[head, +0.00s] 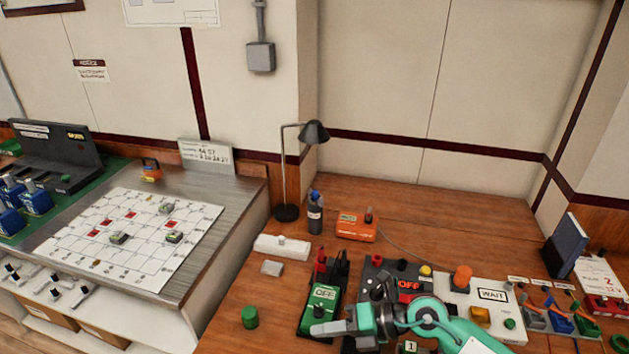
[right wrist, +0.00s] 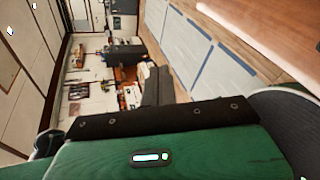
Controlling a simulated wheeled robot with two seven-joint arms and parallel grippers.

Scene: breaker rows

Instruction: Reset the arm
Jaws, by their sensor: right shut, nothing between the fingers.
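My right gripper (head: 328,327) reaches in from the bottom right of the head view, over the front of the wooden desk. It is shut with nothing in it, and its fingers point left. It lies in front of the dark panel with a red OFF label (head: 410,286) and near the lower end of the green OFF box (head: 322,296). My arm hides part of the dark panel. A white WAIT panel (head: 492,295) with an orange knob (head: 462,277) stands to the right. My left gripper is not in view. The right wrist view shows a tilted view of the room.
A black lamp (head: 287,212), a dark bottle (head: 315,214), an orange box (head: 356,227) and a white strip (head: 282,247) stand on the desk. A green cylinder (head: 250,317) is left of the gripper. The desk's back middle is clear. A gridded sheet (head: 140,220) lies on the left bench.

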